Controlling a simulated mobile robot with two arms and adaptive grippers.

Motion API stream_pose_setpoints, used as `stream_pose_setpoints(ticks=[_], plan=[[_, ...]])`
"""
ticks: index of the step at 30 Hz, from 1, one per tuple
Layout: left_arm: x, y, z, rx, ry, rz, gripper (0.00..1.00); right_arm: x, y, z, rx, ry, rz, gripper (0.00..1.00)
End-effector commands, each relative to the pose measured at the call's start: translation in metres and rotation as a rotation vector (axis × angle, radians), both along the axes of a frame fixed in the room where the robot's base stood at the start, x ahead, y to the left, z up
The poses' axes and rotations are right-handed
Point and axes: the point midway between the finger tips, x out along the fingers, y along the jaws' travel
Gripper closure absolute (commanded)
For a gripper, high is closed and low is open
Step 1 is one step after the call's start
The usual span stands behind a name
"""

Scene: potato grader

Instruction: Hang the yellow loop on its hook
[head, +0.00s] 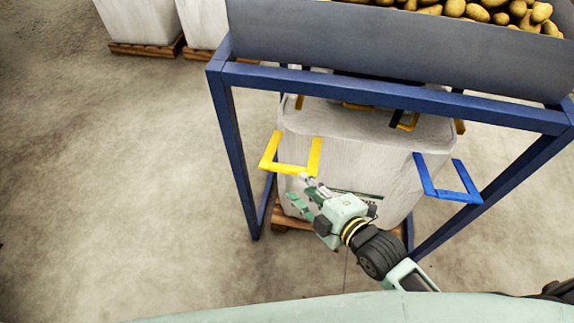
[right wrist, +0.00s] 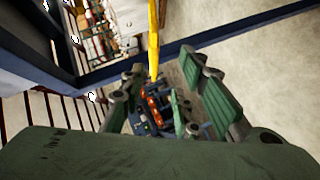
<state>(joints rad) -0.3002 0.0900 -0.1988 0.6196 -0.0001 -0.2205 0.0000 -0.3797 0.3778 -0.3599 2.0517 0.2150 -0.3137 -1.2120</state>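The yellow loop (head: 288,168) is a stiff U-shaped strap at the upper left front corner of the white bulk bag (head: 345,150). My right gripper (head: 303,191) is just below and in front of the loop's lower bar. In the right wrist view its two green fingers (right wrist: 167,95) stand apart, so it is open. A yellow strip (right wrist: 154,45) runs down from the top of that view to the space between the fingers; I cannot tell whether it touches them. I cannot make out the loop's hook. My left gripper is not in view.
A blue steel frame (head: 240,160) stands around the bag, under a grey hopper (head: 400,45) of potatoes (head: 480,12). A blue loop (head: 450,193) sticks out at the bag's right. More white bags (head: 140,20) stand on pallets behind. The left floor is clear.

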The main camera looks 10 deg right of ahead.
Motion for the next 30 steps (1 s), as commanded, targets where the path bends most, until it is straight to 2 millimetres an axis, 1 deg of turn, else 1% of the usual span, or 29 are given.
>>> stream_pose_setpoints(ticks=[1, 4, 8, 11, 15, 21, 24, 30], plan=[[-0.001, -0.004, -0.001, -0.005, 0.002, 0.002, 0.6, 0.002, 0.0, -0.005, -0.029, -0.034, 0.018, 0.7], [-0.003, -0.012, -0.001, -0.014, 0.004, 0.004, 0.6, 0.005, 0.001, -0.001, -0.057, -0.101, 0.043, 0.7], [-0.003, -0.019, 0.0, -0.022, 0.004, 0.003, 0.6, 0.013, 0.005, 0.001, -0.071, -0.137, 0.053, 0.7], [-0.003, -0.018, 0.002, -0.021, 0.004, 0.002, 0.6, 0.025, 0.012, -0.001, -0.071, -0.139, 0.053, 0.7], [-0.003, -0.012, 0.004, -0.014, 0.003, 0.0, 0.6, 0.045, 0.022, -0.007, -0.07, -0.138, 0.052, 0.7], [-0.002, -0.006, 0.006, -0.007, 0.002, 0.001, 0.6, 0.066, 0.035, -0.015, -0.071, -0.136, 0.053, 0.7], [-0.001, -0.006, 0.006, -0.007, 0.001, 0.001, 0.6, 0.072, 0.037, -0.016, -0.071, -0.135, 0.053, 0.7], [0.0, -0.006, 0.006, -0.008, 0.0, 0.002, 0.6, 0.073, 0.039, -0.018, -0.071, -0.134, 0.053, 0.7]])
